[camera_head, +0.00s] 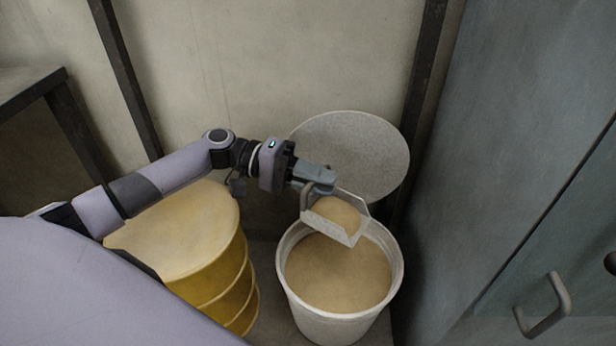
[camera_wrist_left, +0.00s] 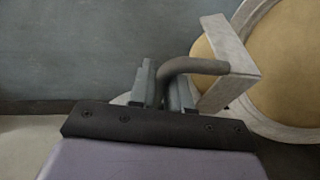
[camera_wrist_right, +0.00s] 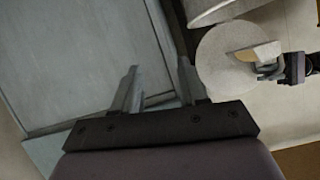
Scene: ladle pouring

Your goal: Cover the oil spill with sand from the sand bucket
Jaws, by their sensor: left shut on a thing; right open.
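My left gripper (camera_head: 322,180) is shut on the handle of a pale grey scoop and holds it over the sand bucket. The scoop (camera_head: 338,232) has a heap of sand in it and is roughly level. The white sand bucket (camera_head: 322,325) stands on the floor, with sand (camera_head: 340,282) inside. In the left wrist view, the left gripper (camera_wrist_left: 162,85) grips the dark curved handle (camera_wrist_left: 196,65) beside the bucket rim (camera_wrist_left: 280,131). My right gripper (camera_wrist_right: 158,85) is open and empty in the right wrist view. I see no oil spill in these views.
A round grey lid (camera_head: 352,150) leans against the wall behind the bucket. A yellow drum (camera_head: 190,230) stands to the left. A grey-blue cabinet (camera_head: 500,150) with a handle (camera_head: 545,308) is close on the right. A dark table (camera_head: 32,85) is at far left.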

